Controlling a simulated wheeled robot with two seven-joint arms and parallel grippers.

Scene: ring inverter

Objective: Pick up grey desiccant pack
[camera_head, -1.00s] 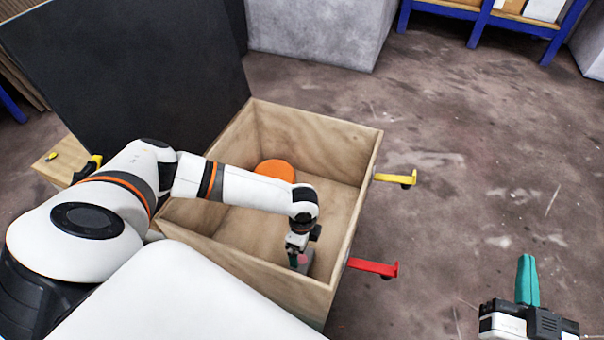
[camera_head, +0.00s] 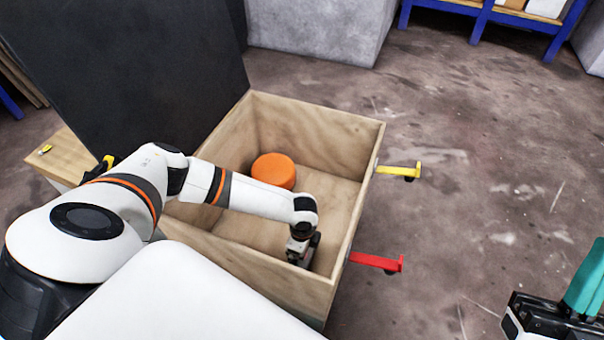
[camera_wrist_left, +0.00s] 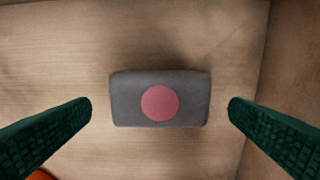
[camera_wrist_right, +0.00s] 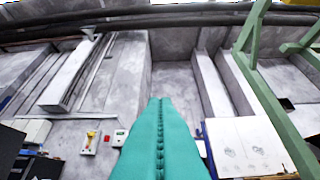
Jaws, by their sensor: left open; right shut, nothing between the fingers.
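The grey desiccant pack (camera_wrist_left: 190,84) with a pink round spot lies on the wooden floor of the crate (camera_head: 337,128), seen in the left wrist view. My left gripper (camera_wrist_left: 160,110) is open, one green finger on each side of the pack with a gap to both. In the head view the left gripper (camera_head: 300,258) is down inside the crate near its front right corner and hides the pack. My right gripper (camera_head: 585,290) is at the lower right, outside the crate. Its green fingers are shut and empty in the right wrist view (camera_wrist_right: 160,130).
An orange round object (camera_head: 274,170) lies in the crate farther back. Yellow (camera_head: 398,170) and red (camera_head: 376,262) brackets stick out from the crate's right side. A dark panel (camera_head: 130,75) stands behind the crate at left. The floor to the right is clear.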

